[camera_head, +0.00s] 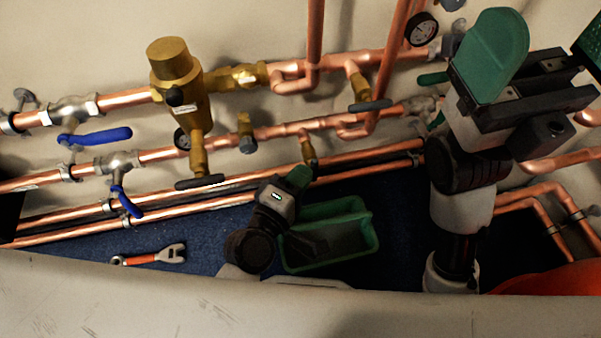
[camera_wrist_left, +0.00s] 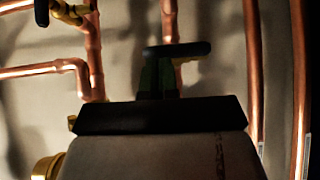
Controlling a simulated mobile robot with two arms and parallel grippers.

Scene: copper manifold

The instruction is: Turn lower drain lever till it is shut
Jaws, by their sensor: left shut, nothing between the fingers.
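My left gripper (camera_head: 299,178) is shut and empty, beside the small brass drain valve (camera_head: 308,150) on the middle copper pipe. In the head view the gripper hides most of that valve's lever. In the left wrist view the dark lever (camera_wrist_left: 190,49) lies crosswise right at the green fingertips (camera_wrist_left: 158,72). I cannot tell whether they touch. The upper drain valve's dark lever (camera_head: 370,106) shows up and to the right. Another dark lever (camera_head: 199,181) hangs under the brass body at the left. My right gripper (camera_head: 548,50) is large at the upper right, its green fingers spread apart.
Copper pipes (camera_head: 375,155) run across the wall behind my left gripper. Blue-handled valves (camera_head: 100,136) are at the left. A green tray (camera_head: 325,265) stands just below my left gripper. An orange-handled wrench (camera_head: 140,259) lies on the blue floor.

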